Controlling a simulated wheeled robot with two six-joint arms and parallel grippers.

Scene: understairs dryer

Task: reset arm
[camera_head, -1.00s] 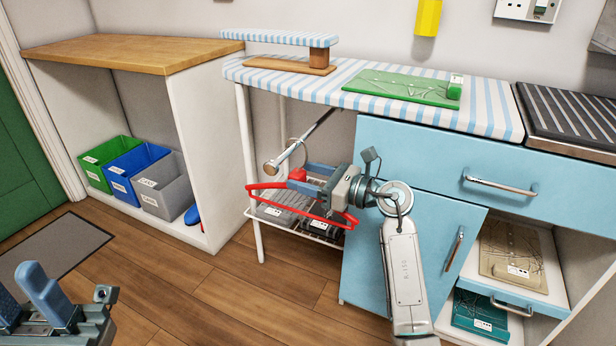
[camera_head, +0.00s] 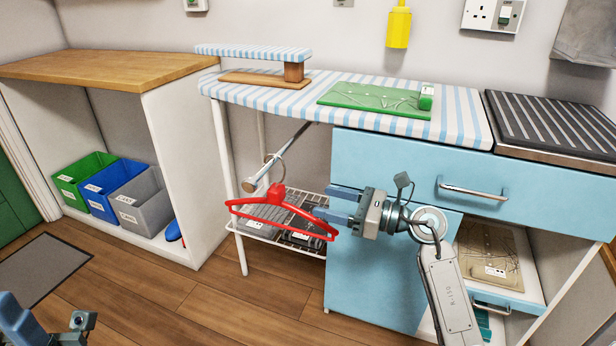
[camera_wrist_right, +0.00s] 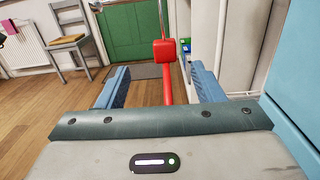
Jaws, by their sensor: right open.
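My right gripper (camera_head: 335,205) is open and empty in front of the blue cabinet. In the right wrist view the red hanger (camera_wrist_right: 167,72) shows between and beyond the two blue fingers (camera_wrist_right: 158,88), with a gap on either side. My left gripper (camera_head: 28,325) shows only in part at the lower left corner of the head view. Its fingertips are cut off or too unclear to tell their state.
A wire shelf (camera_head: 262,236) with dark items sits below the rail. A blue drawer (camera_head: 440,180) and the blue cabinet front (camera_head: 365,275) are close to my right arm. Green, blue and grey bins (camera_head: 140,200) stand in the left unit. The wooden floor (camera_head: 190,300) ahead is clear.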

